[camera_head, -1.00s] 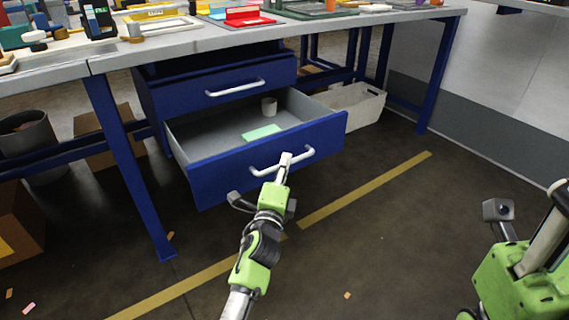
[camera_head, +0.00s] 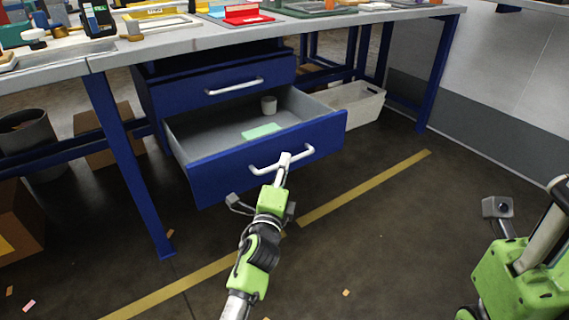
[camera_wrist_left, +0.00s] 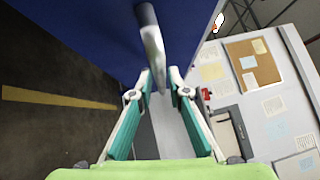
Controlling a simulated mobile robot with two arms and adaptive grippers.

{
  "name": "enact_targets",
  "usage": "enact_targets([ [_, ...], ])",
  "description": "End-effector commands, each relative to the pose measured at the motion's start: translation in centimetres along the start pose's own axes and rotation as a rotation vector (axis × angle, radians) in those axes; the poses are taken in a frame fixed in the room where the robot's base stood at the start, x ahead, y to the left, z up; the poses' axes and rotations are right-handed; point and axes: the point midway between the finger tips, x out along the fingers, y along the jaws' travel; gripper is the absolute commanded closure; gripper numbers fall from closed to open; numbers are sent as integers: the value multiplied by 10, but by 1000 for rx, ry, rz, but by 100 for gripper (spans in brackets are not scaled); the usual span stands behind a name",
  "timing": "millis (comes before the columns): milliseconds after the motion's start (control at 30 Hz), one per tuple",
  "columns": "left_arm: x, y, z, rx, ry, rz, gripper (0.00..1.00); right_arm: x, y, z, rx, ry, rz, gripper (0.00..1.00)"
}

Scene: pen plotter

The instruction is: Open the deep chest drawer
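The deep chest drawer (camera_head: 225,172) is the lower, blue-fronted drawer of the chest under the workbench. It stands well open, its grey inside showing. A white bar handle (camera_head: 306,153) runs across its front; it also shows in the left wrist view (camera_wrist_left: 149,30). My left gripper (camera_head: 285,160) is at the middle of this handle. In the left wrist view its fingers (camera_wrist_left: 160,84) converge on the bar from both sides, closed on it. My right arm shows at the lower right of the head view; its fingers are out of view.
The shallower drawer above (camera_head: 225,87) is shut. A blue table leg (camera_head: 130,170) stands left of the drawer; a white bin (camera_head: 352,106) stands right.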

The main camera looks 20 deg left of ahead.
Motion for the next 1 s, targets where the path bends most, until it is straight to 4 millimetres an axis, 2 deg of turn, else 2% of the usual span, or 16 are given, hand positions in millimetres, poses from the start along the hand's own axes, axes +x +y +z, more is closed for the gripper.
enact_targets([
  [200,-38,1,0,-2,0,3,84,-1,0,0,0,-1,-2,60],
  [400,-60,1,0,-1,0,2,84,-1,0,0,0,-2,-2,60],
  [900,-64,0,0,0,0,0,84,-1,-1,0,0,-2,-3,60],
  [1000,-65,-8,-3,-25,14,-16,84,-1,0,1,1,-7,-1,60],
])
